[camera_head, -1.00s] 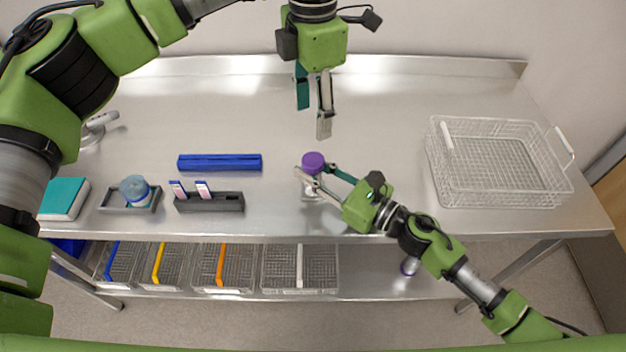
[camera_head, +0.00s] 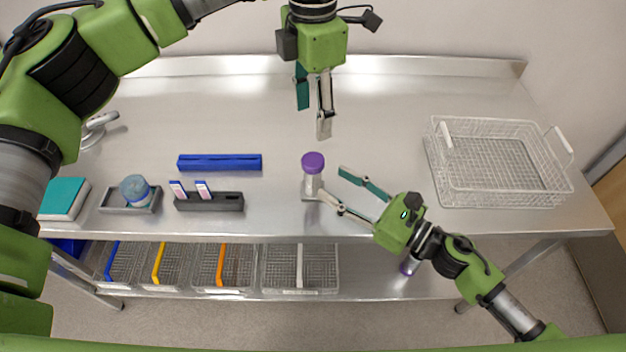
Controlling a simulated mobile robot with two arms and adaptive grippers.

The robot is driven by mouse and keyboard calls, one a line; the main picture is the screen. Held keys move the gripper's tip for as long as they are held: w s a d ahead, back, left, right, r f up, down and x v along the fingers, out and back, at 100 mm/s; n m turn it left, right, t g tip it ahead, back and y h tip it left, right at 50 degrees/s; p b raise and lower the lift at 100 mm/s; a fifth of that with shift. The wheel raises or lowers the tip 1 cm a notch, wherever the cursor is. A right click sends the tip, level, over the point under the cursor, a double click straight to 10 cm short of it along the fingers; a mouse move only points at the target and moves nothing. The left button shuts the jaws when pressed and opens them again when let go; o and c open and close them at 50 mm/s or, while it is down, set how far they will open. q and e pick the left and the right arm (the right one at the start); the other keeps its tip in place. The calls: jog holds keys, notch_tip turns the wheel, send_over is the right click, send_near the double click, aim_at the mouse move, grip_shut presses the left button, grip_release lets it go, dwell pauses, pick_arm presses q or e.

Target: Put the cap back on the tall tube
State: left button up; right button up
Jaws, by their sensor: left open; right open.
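A clear tall tube (camera_head: 311,186) stands upright on the steel table, in a small base near the front edge. A purple cap (camera_head: 313,161) sits on top of it; I cannot tell whether it is screwed down. My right gripper (camera_head: 331,182) is open and empty just right of the tube, with one finger near the tube's lower part and the other farther right. My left gripper (camera_head: 313,122) is open and empty, pointing down above and behind the tube.
A blue bar (camera_head: 220,162), a dark rack with slides (camera_head: 209,203) and a tray holding a blue-topped jar (camera_head: 135,190) lie to the left. A wire basket (camera_head: 498,165) stands at right. Wire bins (camera_head: 222,266) and another purple-capped item (camera_head: 410,266) are on the lower shelf.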

jog(key=shift+v, duration=2.35)
